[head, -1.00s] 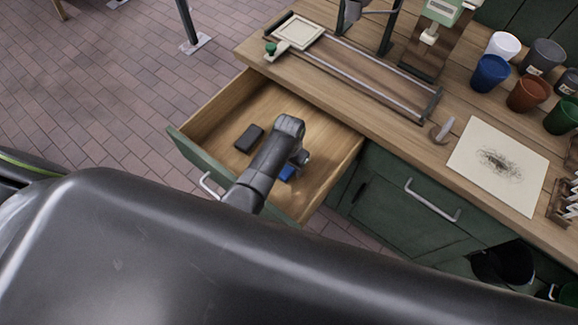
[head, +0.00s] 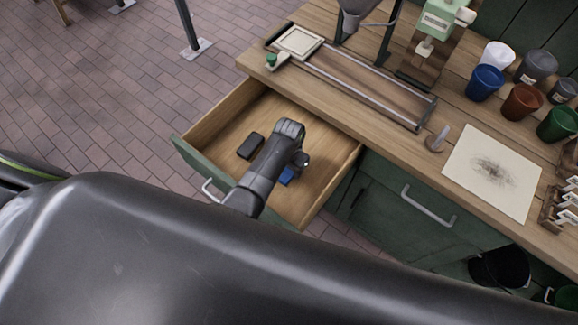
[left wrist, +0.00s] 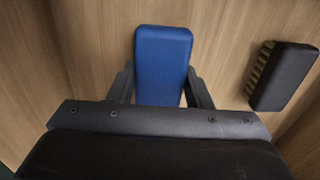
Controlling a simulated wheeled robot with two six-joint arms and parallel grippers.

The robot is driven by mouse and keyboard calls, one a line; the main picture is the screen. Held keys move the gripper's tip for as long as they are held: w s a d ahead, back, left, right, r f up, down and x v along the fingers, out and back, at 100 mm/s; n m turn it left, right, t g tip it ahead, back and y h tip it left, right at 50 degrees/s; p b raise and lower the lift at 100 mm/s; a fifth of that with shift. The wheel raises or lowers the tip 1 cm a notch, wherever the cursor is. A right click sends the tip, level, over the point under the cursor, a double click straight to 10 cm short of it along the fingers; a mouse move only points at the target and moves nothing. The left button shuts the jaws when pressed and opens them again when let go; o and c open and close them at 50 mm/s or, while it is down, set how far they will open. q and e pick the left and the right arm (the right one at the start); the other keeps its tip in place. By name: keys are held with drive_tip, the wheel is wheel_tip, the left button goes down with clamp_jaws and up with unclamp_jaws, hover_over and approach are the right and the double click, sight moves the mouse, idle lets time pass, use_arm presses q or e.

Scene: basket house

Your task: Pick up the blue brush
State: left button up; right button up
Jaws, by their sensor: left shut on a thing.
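The blue brush (left wrist: 162,62) lies in the open wooden drawer and shows in the left wrist view between the fingers of my left gripper (left wrist: 162,88). The fingers are shut on its two long sides. In the head view only a small blue part of the brush (head: 286,176) shows beside my left gripper (head: 298,166), and my arm hides the rest. I cannot tell whether the brush is lifted off the drawer floor. My right gripper is not in view.
A black brush (head: 250,146) lies in the drawer (head: 215,125), and it also shows in the left wrist view (left wrist: 284,76). The drawer walls surround the gripper. Above it, the workbench (head: 350,112) holds several cups, a paper sheet (head: 492,172) and tools.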

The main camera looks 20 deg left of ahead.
use_arm(q)
wheel_tip(320, 180, up, 16)
drive_tip(key=p, duration=1.1)
drive_tip(key=shift+f, duration=0.25)
drive_tip(key=o, duration=0.5)
drive_tip(key=shift+c, duration=0.2)
drive_tip(key=c, duration=0.3)
drive_tip(key=shift+f, duration=0.1)
